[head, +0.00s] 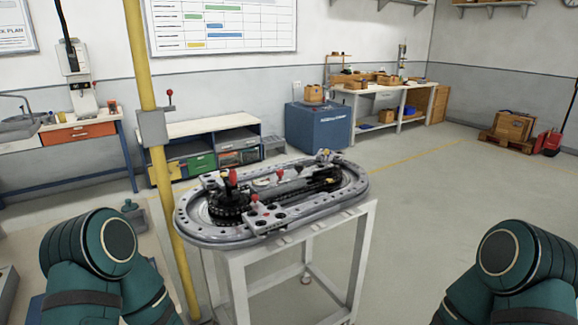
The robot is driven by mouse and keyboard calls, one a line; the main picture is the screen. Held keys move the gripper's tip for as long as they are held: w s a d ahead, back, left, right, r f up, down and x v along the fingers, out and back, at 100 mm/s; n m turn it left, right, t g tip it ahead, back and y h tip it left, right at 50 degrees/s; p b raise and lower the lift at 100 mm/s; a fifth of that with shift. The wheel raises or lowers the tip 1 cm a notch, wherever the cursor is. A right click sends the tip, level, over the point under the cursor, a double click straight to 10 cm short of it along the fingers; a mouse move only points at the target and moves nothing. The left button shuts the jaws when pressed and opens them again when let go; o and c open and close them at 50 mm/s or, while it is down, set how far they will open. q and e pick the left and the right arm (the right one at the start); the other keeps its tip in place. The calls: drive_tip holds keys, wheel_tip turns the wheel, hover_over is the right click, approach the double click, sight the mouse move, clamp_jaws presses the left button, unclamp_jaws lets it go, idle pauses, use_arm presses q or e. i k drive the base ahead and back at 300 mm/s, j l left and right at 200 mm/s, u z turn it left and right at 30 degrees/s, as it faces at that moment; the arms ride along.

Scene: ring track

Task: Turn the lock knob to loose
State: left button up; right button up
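The ring track (335,205), a grey oval rail with holes along its rim, lies on a white stand (290,245) ahead of me. A dark toothed wheel (228,208) sits at its left end. A tall red knob (232,176) stands upright above the wheel. Smaller red parts show near the track's middle (280,173) and near its front (256,198). I cannot tell which of these is the lock knob or how it is set. My two teal arms show at the bottom left and bottom right, apart from the track. Neither gripper is in view.
A yellow pole (150,60) rises just left of the track, with a grey clamp (152,128) and red-tipped lever. A low shelf unit (215,145), a blue cabinet (318,128) and a workbench (385,95) stand behind. The floor (450,190) to the right is clear.

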sight(280, 172)
drive_tip(key=i+l+u, duration=0.1)
drive_tip(key=i+l, duration=0.7)
